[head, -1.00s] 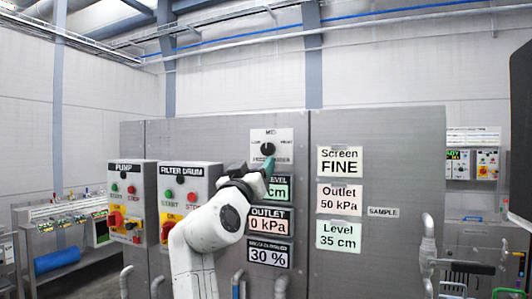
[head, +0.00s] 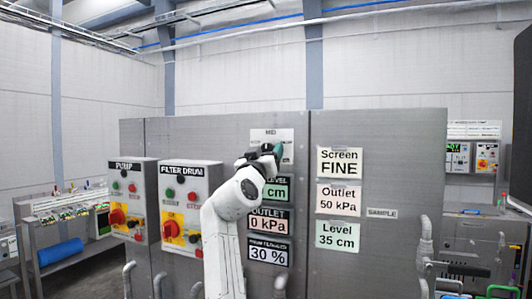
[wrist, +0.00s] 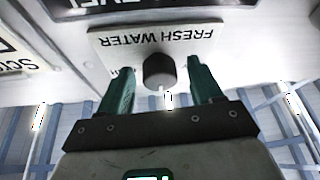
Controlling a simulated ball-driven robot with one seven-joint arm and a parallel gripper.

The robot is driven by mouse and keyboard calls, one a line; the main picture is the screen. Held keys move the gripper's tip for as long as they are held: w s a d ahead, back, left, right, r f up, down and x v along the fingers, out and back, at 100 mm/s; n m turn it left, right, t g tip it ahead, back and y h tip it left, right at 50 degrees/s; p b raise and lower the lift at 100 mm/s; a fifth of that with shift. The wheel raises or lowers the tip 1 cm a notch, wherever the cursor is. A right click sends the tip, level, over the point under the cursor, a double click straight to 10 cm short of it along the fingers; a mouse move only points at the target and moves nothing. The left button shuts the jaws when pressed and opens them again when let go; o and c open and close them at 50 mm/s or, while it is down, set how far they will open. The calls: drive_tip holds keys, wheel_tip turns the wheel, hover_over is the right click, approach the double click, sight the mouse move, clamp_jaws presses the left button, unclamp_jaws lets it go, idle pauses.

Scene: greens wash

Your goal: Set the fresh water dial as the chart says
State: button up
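The fresh water dial (wrist: 160,72) is a round black knob on a white plate (wrist: 112,48) labelled FRESH WATER, upside down in the wrist view. My gripper (wrist: 160,80) is open, its two green fingers on either side of the knob with gaps showing. The chart has three cards: Screen FINE (head: 339,162), Outlet 50 kPa (head: 338,199) and Level 35 cm (head: 338,236).
Below the dial are a partly hidden LEVEL display (head: 279,190), an OUTLET display (head: 270,221) reading 0 kPa and a 30 % display (head: 268,252). PUMP (head: 130,200) and FILTER DRUM (head: 187,205) boxes stand out from the panel at left.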

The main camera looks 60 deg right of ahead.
drive_tip(key=c, duration=1)
drive_tip(key=shift+c, duration=0.2)
drive_tip(key=m+b, duration=0.1)
drive_tip(key=b, duration=0.1)
drive_tip(key=shift+f+g+b, duration=0.3)
drive_tip(key=shift+b, duration=0.1)
drive_tip(key=shift+w+r+m+g+b, duration=0.1)
drive_tip(key=shift+m+g+b, duration=0.95)
drive_tip(key=shift+m+b, duration=0.65)
drive_tip(key=shift+w+r+m+g+b, duration=0.15)
drive_tip(key=shift+m+g+b, duration=0.95)
drive_tip(key=shift+m, duration=1.15)
drive_tip(key=shift+r+m+g+b, duration=0.1)
drive_tip(key=shift+m+g+b, duration=0.85)
drive_tip(key=shift+m+b, duration=0.8)
drive_tip(key=shift+m, duration=0.5)
drive_tip(key=o, duration=1.1)
drive_tip(key=shift+c, duration=0.2)
